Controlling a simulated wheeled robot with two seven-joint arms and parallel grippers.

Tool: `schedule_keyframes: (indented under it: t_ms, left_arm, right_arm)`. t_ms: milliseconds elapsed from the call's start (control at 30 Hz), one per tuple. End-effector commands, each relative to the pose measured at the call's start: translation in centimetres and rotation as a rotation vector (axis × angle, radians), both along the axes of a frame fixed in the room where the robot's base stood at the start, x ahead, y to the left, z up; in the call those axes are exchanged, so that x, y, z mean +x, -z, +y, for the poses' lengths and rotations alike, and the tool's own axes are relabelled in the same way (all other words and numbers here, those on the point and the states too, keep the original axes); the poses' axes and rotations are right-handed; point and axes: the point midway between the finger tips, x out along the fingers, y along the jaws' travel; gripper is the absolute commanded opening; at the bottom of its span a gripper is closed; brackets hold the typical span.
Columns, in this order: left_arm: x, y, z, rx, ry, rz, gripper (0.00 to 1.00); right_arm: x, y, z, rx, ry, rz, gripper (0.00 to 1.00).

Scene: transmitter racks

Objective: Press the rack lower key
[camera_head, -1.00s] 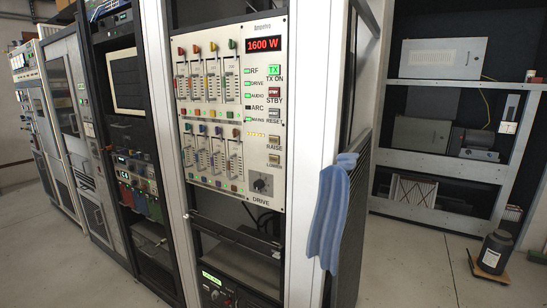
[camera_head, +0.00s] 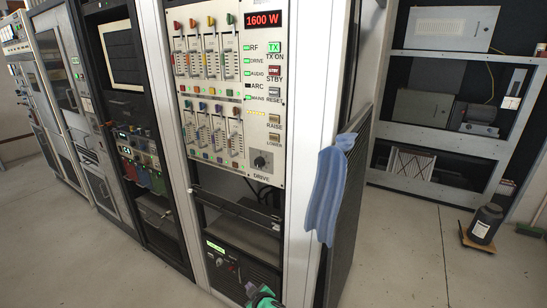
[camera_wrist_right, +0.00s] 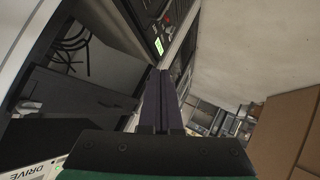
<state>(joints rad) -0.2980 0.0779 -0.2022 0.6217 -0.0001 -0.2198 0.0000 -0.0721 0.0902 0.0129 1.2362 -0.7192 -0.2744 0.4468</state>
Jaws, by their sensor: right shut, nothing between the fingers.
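The rack's front panel (camera_head: 236,176) is cream, with coloured sliders, a red 1600 W display and a column of keys. The LOWER key (camera_head: 274,137) is a small tan square at the panel's right side, just below the RAISE key (camera_head: 274,119). My right gripper (camera_head: 258,292) shows at the bottom edge of the head view, green and black, well below the panel and apart from the key. In the right wrist view its fingers (camera_wrist_right: 160,100) are together and empty. The LOWER key is not visible in the wrist view. My left gripper is not in view.
The DRIVE knob (camera_head: 260,162) sits below the LOWER key. A blue cloth (camera_head: 328,190) hangs on the rack's right edge. A lower unit with a green display (camera_head: 215,247) is near my right gripper. Open floor (camera_head: 400,250) lies to the right.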

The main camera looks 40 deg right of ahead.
Motion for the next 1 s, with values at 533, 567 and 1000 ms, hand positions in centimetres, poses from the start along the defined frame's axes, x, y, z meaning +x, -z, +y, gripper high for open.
schedule_keyframes:
  t_ms: [533,567,1000]
  left_arm:
    - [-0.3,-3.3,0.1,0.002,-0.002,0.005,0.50]
    - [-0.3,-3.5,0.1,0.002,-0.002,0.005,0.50]
    - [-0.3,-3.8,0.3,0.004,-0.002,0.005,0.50]
  right_arm:
    - [5.9,-37.2,-5.6,-0.272,0.172,-0.663,0.00]
    - [5.6,-38.8,-5.7,-0.287,0.182,-0.693,0.00]
    - [3.9,-45.1,-6.2,-0.344,0.227,-0.816,0.00]
